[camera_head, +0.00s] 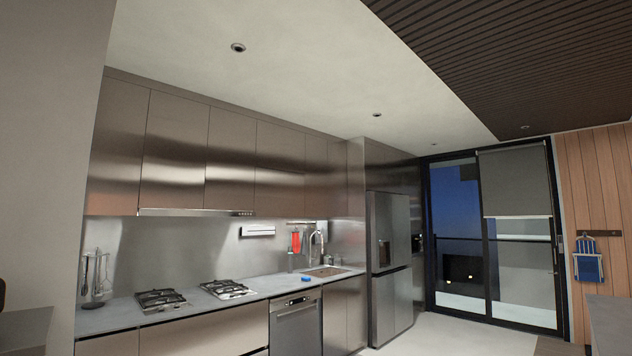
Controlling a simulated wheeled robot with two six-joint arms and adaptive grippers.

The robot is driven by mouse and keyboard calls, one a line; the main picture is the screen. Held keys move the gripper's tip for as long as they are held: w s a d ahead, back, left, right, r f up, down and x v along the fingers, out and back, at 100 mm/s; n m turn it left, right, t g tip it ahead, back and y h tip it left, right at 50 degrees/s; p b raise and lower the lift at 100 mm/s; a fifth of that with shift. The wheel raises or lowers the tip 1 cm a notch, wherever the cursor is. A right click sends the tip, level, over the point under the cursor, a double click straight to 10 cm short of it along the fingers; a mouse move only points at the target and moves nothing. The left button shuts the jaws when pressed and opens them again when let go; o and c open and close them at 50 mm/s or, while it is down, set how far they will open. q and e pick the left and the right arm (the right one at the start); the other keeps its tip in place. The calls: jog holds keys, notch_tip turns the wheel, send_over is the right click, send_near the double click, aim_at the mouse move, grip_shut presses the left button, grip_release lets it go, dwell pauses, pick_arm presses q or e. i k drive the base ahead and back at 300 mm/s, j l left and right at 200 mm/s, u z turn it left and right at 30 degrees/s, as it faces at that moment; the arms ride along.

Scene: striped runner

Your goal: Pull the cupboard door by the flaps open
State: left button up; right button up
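A row of steel upper cupboard doors (231,160) runs along the kitchen wall, and all of them look closed. Lower cupboard fronts (205,328) sit under the counter and look closed too. I cannot tell which door the task means, and no flaps can be made out. Neither of my grippers is in view.
The counter (245,296) holds two gas hobs (162,299), a utensil stand (96,278), a blue item (306,279) and a sink (327,271). A dishwasher (296,322) sits below. A tall fridge (389,265) stands right. The floor (440,335) before the glass doors looks clear.

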aim_at(316, 154)
jog(key=i+l+z, duration=0.25)
jog(key=i, duration=0.4)
jog(key=i+z, duration=0.3)
jog(key=i, duration=0.35)
